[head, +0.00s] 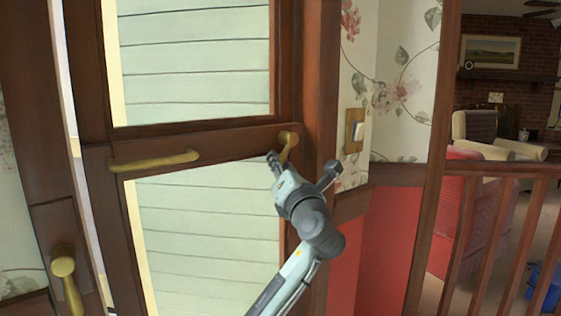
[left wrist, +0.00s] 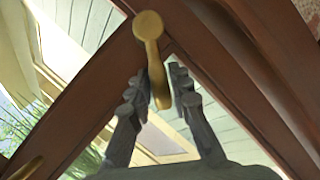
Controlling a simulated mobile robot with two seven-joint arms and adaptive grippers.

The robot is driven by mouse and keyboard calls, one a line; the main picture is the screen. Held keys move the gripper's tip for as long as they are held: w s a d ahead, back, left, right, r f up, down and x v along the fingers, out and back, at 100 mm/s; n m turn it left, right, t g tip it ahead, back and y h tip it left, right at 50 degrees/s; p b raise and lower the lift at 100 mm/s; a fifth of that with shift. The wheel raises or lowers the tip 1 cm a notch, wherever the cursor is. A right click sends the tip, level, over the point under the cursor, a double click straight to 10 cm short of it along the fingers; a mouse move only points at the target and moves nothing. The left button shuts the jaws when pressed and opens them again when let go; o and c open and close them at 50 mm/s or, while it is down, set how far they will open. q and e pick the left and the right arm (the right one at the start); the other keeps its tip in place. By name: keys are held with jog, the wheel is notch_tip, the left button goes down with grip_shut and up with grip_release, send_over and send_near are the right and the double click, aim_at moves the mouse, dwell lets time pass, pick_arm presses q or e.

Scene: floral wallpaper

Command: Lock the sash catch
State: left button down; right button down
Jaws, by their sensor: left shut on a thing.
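The brass sash catch (head: 289,137) sits at the right end of the window's brown middle rail. Its lever hangs down from a round pivot. In the left wrist view the catch (left wrist: 149,28) shows its round head at the top, with the lever running down between the fingers. My left gripper (head: 277,160) is at the catch, shut on the lever; its fingers (left wrist: 160,88) stand on either side of it. The window sash (head: 130,178) has a wooden frame around pale siding seen through the glass. My right gripper is not in view.
A brass bar handle (head: 153,161) lies along the rail to the left. Another brass handle (head: 66,282) is on the frame at lower left. A light switch (head: 355,131) is on the floral wall at right. A wooden railing (head: 500,170) stands further right, with a red armchair behind.

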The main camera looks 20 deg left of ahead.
pick_arm(q)
jog(key=shift+f, duration=0.2)
jog(key=c, duration=1.4)
grip_release()
jog(key=shift+r, duration=0.15)
jog(key=shift+o, duration=0.2)
jog(key=v, duration=0.8)
jog(key=shift+c, duration=0.2)
